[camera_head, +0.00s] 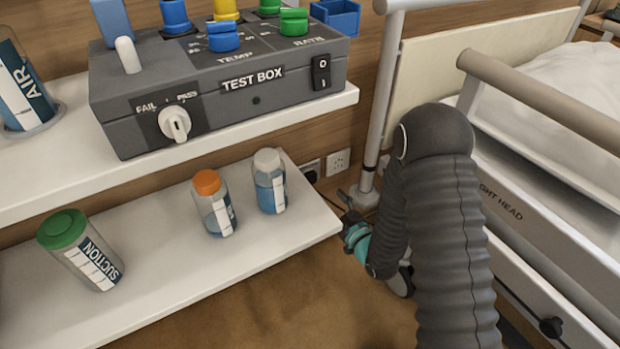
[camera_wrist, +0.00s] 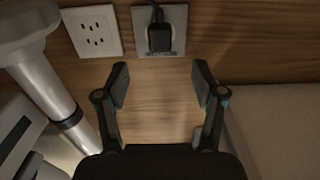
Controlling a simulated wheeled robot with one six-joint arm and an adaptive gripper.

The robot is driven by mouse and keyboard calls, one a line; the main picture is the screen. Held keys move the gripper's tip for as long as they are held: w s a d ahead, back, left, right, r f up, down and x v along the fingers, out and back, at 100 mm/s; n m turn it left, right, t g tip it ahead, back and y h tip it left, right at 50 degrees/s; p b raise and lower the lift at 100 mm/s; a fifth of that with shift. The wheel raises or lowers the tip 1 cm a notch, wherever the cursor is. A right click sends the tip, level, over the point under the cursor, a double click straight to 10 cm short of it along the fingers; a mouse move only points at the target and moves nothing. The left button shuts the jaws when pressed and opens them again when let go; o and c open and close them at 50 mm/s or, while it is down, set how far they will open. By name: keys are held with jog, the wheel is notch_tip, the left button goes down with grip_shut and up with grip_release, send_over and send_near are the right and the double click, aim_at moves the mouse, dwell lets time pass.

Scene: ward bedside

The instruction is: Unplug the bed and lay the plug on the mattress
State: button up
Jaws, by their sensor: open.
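The black plug (camera_wrist: 160,36) sits in a wall socket (camera_wrist: 175,14) in the wrist view, with its cord rising from the top of the picture. In the head view the dark plug (camera_head: 311,171) shows at the wall beyond the lower shelf's end. My gripper (camera_wrist: 160,80) is open and empty, its fingers spread just below the plug and apart from it. In the head view my gripper (camera_head: 350,215) is low between the shelf and the bed, partly hidden by my arm. The mattress (camera_head: 575,85) is at the upper right, behind the bed rail.
A second, empty socket (camera_wrist: 94,31) is beside the plugged one. A bed post (camera_wrist: 50,85) stands close by. The lower shelf (camera_head: 150,300) carries several bottles; the upper shelf (camera_head: 40,185) holds a test box (camera_head: 215,85). The bed rail (camera_head: 545,100) stands before the mattress.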

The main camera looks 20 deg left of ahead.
aim_at(313, 180)
jog(key=x, duration=0.7)
jog(key=shift+f, duration=0.1)
jog(key=shift+x, duration=1.05)
jog(key=shift+d, duration=0.1)
jog(key=shift+b, duration=1.25)
jog(key=shift+c, duration=0.3)
grip_shut()
